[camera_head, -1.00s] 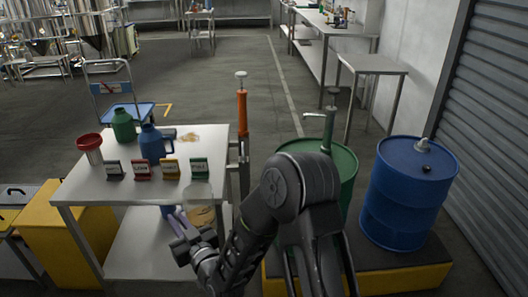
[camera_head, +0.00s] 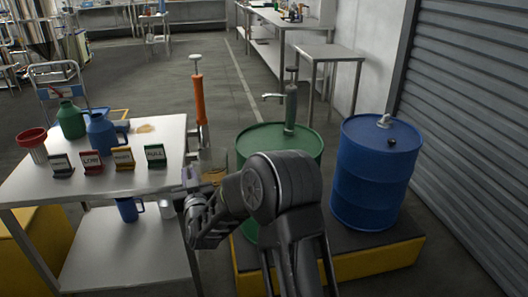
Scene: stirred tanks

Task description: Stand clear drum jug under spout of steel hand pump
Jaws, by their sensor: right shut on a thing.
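The clear drum jug (camera_head: 213,161) is a faint, see-through shape beside my right gripper (camera_head: 192,182), at the right edge of the white table. My right gripper is shut on it; my own wrist hides part of the hold. The steel hand pump (camera_head: 291,104) stands upright on the green drum (camera_head: 258,137), with its spout (camera_head: 271,97) pointing left. The jug is left of and lower than the spout in the picture, apart from it. My right forearm covers the front of the green drum. My left gripper is not in view.
The white table (camera_head: 150,180) holds a green jug (camera_head: 71,121), a blue jug (camera_head: 103,135), a red funnel-topped vessel (camera_head: 32,143) and several signs. An orange pump (camera_head: 199,100) stands behind it. A blue drum (camera_head: 372,180) stands right, on the yellow-edged platform (camera_head: 375,262).

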